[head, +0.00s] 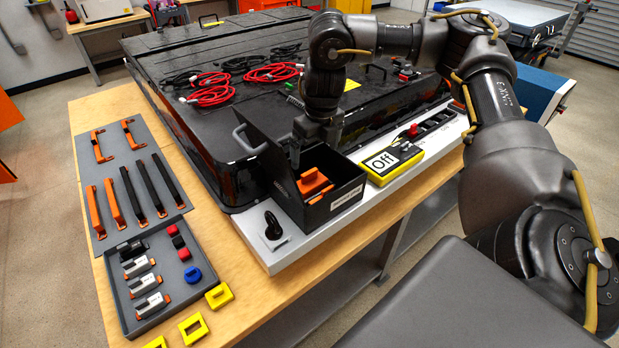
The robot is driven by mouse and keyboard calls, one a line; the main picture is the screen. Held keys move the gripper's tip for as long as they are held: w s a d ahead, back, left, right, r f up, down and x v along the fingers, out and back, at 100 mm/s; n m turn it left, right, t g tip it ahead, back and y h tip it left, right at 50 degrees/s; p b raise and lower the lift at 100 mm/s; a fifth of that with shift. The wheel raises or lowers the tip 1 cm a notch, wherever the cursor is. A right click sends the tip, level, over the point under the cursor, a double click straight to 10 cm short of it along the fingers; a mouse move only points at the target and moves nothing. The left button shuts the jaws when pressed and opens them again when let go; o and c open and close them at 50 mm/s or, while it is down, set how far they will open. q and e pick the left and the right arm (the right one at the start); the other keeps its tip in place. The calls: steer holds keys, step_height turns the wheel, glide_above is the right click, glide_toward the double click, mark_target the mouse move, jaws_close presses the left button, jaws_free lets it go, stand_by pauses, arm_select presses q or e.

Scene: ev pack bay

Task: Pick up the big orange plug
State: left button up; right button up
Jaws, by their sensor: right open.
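The big orange plug (313,184) sits inside an open black box (345,193) with a white label on its front. The box's lid (262,160) stands raised on the left side. My right gripper (297,157) is above and behind the plug, pointing down near the box's back edge. It is open, with nothing seen between its fingers, and appears apart from the plug. The plug's lower part is hidden by the box walls. My left gripper is not in view.
A yellow "Off" switch block (385,163) stands right of the box. A black plug (272,226) stands left of it. The large black pack (190,70) with red and black cables lies behind. A grey tool tray (180,290) and yellow pieces (219,296) lie at the left.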

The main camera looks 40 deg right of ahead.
mark_target(311, 173)
steer(key=f, duration=0.1)
steer(key=w+f, duration=0.1)
steer(key=f, duration=0.1)
steer(key=shift+w+f, duration=0.25)
steer(key=shift+f, duration=0.55)
steer(key=shift+s+r, duration=0.1)
steer(key=shift+s+f, duration=0.1)
steer(key=shift+f, duration=0.3)
steer(key=f, duration=0.3)
steer(key=shift+w+f+p, duration=0.2)
steer(key=shift+p, duration=0.15)
steer(key=shift+f, duration=0.5)
steer(key=shift+a, duration=0.1)
steer(key=shift+c, duration=0.9)
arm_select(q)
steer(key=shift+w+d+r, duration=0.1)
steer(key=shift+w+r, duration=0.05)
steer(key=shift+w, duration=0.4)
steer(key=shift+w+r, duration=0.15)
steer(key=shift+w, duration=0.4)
arm_select(e)
steer(key=shift+w, duration=0.1)
steer(key=c, duration=0.9)
